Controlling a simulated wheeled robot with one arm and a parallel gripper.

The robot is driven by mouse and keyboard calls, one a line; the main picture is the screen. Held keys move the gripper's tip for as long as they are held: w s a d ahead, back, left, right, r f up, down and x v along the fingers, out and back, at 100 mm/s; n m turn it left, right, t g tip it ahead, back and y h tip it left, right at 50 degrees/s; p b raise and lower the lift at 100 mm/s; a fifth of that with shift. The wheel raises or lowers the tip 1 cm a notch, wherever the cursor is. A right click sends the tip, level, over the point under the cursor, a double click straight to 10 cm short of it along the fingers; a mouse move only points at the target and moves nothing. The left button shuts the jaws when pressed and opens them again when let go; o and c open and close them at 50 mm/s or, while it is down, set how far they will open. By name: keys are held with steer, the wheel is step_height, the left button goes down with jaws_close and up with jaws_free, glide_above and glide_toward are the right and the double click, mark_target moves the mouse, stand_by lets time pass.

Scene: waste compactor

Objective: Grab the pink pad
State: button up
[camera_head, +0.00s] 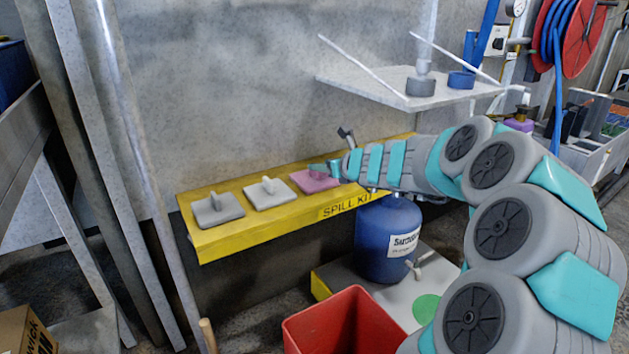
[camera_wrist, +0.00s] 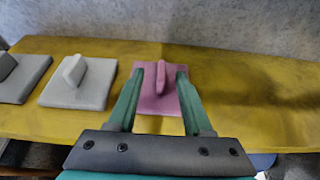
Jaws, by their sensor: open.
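The pink pad (camera_head: 314,181) lies flat on the yellow spill kit shelf (camera_head: 240,237), at the right end of a row of pads. It has an upright pink handle on top. In the wrist view the pink pad (camera_wrist: 158,103) is centred between my fingers. My gripper (camera_head: 331,169) is over the right side of the pad in the head view. In the wrist view my gripper (camera_wrist: 162,72) is open, with one green finger on each side of the pink handle. A gap shows between the handle and each finger. I cannot tell how far the fingertips are above the pad.
A white pad (camera_head: 269,193) and a grey pad (camera_head: 217,209) lie left of the pink pad. A wall stands close behind the shelf. A blue drum (camera_head: 386,245) and a red bin (camera_head: 340,325) stand below. A white shelf (camera_head: 385,88) juts out above.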

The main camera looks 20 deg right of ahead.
mark_target(315, 174)
steer(key=x, duration=0.2)
steer(key=f+b+x, duration=0.1)
steer(key=x, duration=0.2)
steer(key=shift+s+d, duration=0.1)
steer(key=shift+d, duration=0.1)
steer(key=shift+w+a+f, duration=0.1)
steer(key=shift+w+f, duration=0.05)
steer(key=shift+w, duration=0.2)
jaws_close()
